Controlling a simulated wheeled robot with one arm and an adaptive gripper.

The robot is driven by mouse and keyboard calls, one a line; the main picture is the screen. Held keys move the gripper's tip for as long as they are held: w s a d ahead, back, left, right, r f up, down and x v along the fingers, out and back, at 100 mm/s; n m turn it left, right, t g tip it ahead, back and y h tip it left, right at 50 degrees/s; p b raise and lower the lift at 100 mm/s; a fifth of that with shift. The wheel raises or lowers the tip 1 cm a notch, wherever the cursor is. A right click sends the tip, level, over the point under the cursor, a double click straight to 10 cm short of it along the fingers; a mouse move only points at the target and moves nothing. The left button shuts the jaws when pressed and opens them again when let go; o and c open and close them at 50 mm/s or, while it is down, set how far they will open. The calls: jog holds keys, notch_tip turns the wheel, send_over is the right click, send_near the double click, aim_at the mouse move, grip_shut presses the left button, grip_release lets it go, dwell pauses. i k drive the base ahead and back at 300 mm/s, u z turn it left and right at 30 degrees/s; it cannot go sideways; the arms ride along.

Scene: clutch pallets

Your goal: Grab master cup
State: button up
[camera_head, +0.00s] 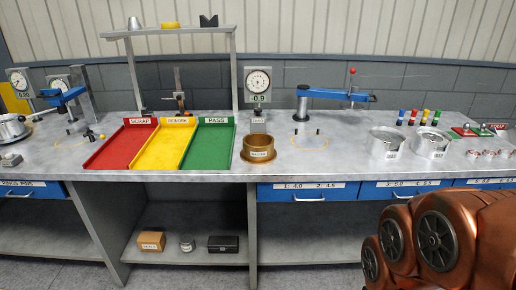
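A brass-coloured cup (258,146) stands upright on the workbench near the middle, on a round base of like colour. A small label is on its front; its text is too small to read surely, but it may say master. The cup stands just right of the green PASS tray and below a round dial gauge (258,84) reading -0.9. Copper-coloured links of my arm fill the lower right of the head view, well apart from the cup. My gripper is not in view.
Red (118,148), yellow (163,148) and green (209,148) trays lie left of the cup. A blue-armed fixture (335,95) stands to its right, then two silver cans (387,142). Blue drawers (308,192) line the bench front. Bare bench surrounds the marked yellow ring.

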aim_at(258, 149)
jog(key=k, duration=0.55)
jog(key=u, duration=0.6)
jog(key=i, duration=0.4)
jog(key=u, duration=0.8)
jog(key=i, duration=1.5)
jog(key=z, duration=0.8)
jog(key=i, duration=0.4)
jog(key=z, duration=0.45)
